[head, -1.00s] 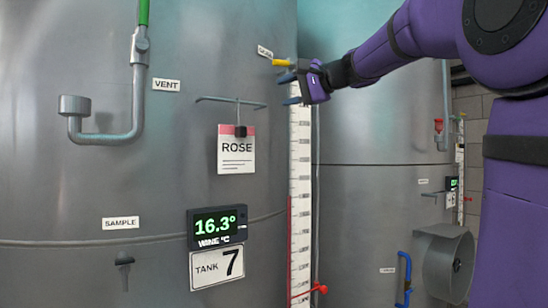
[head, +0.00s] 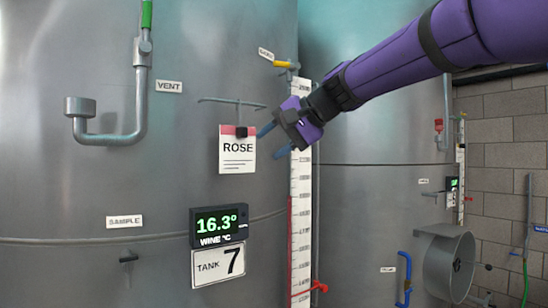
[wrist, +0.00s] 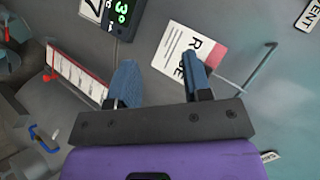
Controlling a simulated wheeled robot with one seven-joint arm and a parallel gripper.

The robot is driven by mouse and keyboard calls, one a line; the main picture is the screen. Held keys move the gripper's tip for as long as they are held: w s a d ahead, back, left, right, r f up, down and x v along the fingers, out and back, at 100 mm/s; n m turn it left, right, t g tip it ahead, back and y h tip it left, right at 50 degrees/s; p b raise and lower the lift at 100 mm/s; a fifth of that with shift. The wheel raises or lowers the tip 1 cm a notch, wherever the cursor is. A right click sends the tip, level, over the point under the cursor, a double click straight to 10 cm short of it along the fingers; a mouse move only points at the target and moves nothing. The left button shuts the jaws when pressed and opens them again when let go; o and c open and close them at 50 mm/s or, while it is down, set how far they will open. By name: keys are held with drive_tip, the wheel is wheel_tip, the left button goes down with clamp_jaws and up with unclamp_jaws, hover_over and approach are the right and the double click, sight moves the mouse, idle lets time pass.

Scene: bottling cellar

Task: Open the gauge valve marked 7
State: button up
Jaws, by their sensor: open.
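Tank 7 carries a plate reading "TANK 7" (head: 218,266) under a 16.3° display (head: 220,225). A white level gauge strip (head: 301,185) with a red column runs upright beside them. A yellow-handled valve (head: 283,64) sits at its top, its small label (head: 266,54) too blurred to read. A red handle (head: 318,287) is at its lower end. The strip (wrist: 76,76) and red handle (wrist: 49,76) also show in the wrist view. My gripper (head: 273,142) is open and empty, in front of the tank near the strip's upper part, well above the red handle.
A ROSE card (head: 237,158) hangs from a thin rail (head: 230,101) close to my fingers. A vent pipe (head: 137,105) and sample tap (head: 127,258) are to the left. A second tank (head: 380,200) with a blue handle (head: 404,277) and round manway (head: 447,265) stands right.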

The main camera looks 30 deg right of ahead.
drive_tip(key=shift+n+g+h, duration=0.3)
drive_tip(key=shift+n+g, duration=0.1)
drive_tip(key=shift+g, duration=0.1)
drive_tip(key=shift+s+a+f, duration=0.4)
drive_tip(key=shift+s+f, duration=0.2)
drive_tip(key=shift+f, duration=0.2)
drive_tip(key=shift+s+a+f, duration=0.35)
drive_tip(key=shift+s+f, duration=0.2)
drive_tip(key=shift+f, duration=0.25)
